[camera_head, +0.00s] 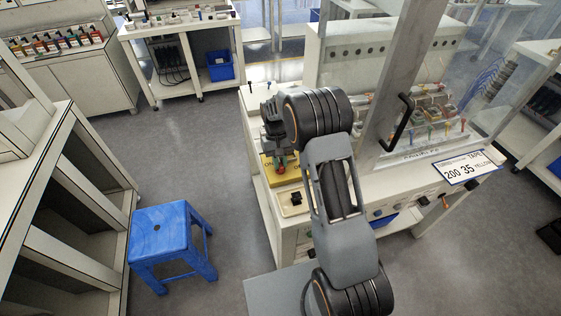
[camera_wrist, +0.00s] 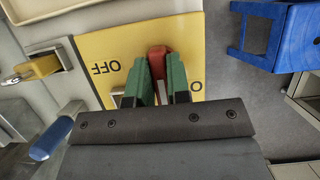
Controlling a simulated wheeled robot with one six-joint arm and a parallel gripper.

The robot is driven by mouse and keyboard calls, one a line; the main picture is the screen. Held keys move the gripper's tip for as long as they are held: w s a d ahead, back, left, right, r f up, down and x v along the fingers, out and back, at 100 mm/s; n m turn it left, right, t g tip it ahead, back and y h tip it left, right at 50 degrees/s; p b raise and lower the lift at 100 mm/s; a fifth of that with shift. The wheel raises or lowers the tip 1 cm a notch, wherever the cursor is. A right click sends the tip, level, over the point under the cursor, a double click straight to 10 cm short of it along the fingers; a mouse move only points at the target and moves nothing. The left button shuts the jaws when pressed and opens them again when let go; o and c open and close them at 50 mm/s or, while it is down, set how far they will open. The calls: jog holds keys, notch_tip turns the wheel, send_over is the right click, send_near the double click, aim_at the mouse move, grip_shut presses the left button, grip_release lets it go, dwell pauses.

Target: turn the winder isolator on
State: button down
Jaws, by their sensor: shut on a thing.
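The isolator is a yellow plate (camera_wrist: 110,48) with a red handle (camera_wrist: 157,54). My gripper (camera_wrist: 158,66) has its green fingers on either side of the handle and is shut on it. The word OFF shows upside down left of the fingers. Part of another label shows right of them, mostly hidden by a finger. In the head view the yellow plate (camera_head: 285,179) lies at the machine's near left corner, with my gripper (camera_head: 278,160) over it. The handle's lower part is hidden, so I cannot tell its exact setting.
A yellow-handled control (camera_wrist: 38,68) and a blue-handled one (camera_wrist: 56,138) sit left of the plate. A black switch (camera_head: 296,198) is in front of it. A blue stool (camera_head: 160,232) stands left of the machine. A clear guard with a black handle (camera_head: 398,122) is at right.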

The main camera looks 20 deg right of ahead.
jog(key=shift+s+f, duration=0.2)
jog(key=c, duration=1.1)
grip_release()
jog(key=shift+a, duration=0.1)
jog(key=shift+w+d, duration=0.1)
jog(key=shift+d, duration=0.1)
jog(key=shift+r, duration=0.1)
jog(key=shift+a, duration=0.1)
jog(key=v, duration=1.4)
jog(key=shift+w, duration=0.15)
